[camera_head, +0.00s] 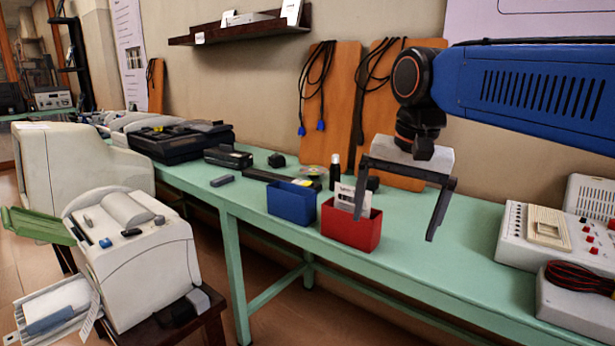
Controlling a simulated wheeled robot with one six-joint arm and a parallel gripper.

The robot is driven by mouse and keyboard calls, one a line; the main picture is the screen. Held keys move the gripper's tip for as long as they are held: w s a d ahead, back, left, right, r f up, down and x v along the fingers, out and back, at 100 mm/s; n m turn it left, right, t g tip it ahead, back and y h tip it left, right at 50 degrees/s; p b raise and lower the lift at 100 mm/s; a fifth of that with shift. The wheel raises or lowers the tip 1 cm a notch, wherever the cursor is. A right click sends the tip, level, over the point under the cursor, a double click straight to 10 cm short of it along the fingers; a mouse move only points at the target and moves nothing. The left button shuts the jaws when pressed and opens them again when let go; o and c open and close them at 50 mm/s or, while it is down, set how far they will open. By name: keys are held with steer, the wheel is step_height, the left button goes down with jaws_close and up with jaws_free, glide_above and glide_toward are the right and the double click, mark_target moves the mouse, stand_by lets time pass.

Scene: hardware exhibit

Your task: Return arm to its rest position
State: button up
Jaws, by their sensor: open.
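My gripper (398,202) hangs at the end of my blue arm (535,92), which reaches in from the right edge of the head view. Its two dark fingers point down and stand wide apart, with nothing between them that it grips. The left finger overlaps the red bin (350,230) and the white card (345,198) in the picture. I cannot tell how close the finger is to them in depth. The right finger hangs over the green tabletop (440,262).
A blue bin (291,203) stands left of the red one, with a dark bottle (335,172) behind. Wooden boards with cables (330,100) lean on the wall. A control box (560,235) and a grey box with red wires (580,300) sit right. A white machine (135,260) stands front left.

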steer(key=s+d+f+n+t, duration=0.1)
steer(key=s+d+f+n, duration=0.1)
steer(key=s+d+f, duration=0.4)
steer(key=s+d+f+n+t, duration=0.2)
steer(key=s+d+f, duration=0.4)
steer(key=f, duration=0.8)
steer(key=shift+s+d+f+h, duration=0.3)
steer(key=shift+s+f, duration=0.05)
steer(key=shift+s, duration=0.9)
